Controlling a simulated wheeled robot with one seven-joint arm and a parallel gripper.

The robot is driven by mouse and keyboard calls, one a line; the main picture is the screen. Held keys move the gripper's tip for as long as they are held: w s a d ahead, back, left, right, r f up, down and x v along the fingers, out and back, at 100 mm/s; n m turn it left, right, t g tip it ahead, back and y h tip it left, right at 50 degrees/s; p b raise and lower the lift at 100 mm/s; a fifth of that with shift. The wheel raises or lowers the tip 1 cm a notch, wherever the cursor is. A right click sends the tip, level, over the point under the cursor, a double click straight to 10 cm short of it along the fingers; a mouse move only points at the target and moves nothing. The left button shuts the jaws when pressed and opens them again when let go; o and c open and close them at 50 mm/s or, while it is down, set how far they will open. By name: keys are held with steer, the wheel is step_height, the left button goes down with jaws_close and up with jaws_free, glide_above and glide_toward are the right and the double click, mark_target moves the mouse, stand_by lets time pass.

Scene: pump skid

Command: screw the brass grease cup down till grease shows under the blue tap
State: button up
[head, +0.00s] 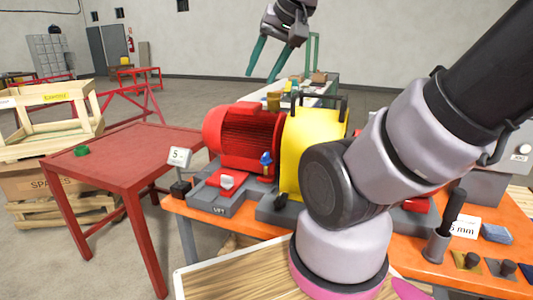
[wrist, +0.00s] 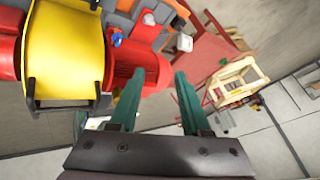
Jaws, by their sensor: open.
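The blue tap (head: 266,159) is at the lower front of the red motor (head: 243,140), beside the yellow guard (head: 312,140). It also shows in the wrist view (wrist: 117,39). I cannot make out the brass grease cup for certain; a small brass-coloured thing (head: 273,100) shows behind the motor's top. My gripper (head: 261,76) is raised above and behind the motor, with its green fingers apart and nothing between them. In the wrist view, my gripper (wrist: 158,74) has its fingers over and beside the motor's end, away from the tap.
The orange bench (head: 260,222) carries the motor, a dark holder (head: 436,246) and small blocks at the right. My arm hides part of the bench. A red table (head: 130,150) with a green round thing (head: 82,151) stands at the left, mostly clear.

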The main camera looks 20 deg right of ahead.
steer(key=w+d+r+n+g, duration=0.2)
steer(key=w+d+r+n, duration=0.15)
steer(key=w, duration=0.45)
steer(key=n+g+h, duration=0.2)
steer(key=n+g, duration=0.3)
steer(key=n, duration=0.5)
glide_above(274, 101)
steer(key=w+d, duration=0.1)
steer(key=w, duration=0.1)
step_height(274, 101, down, 4)
steer(key=shift+m, duration=0.25)
steer(key=f, duration=1)
steer(key=shift+w, duration=0.2)
jaws_close()
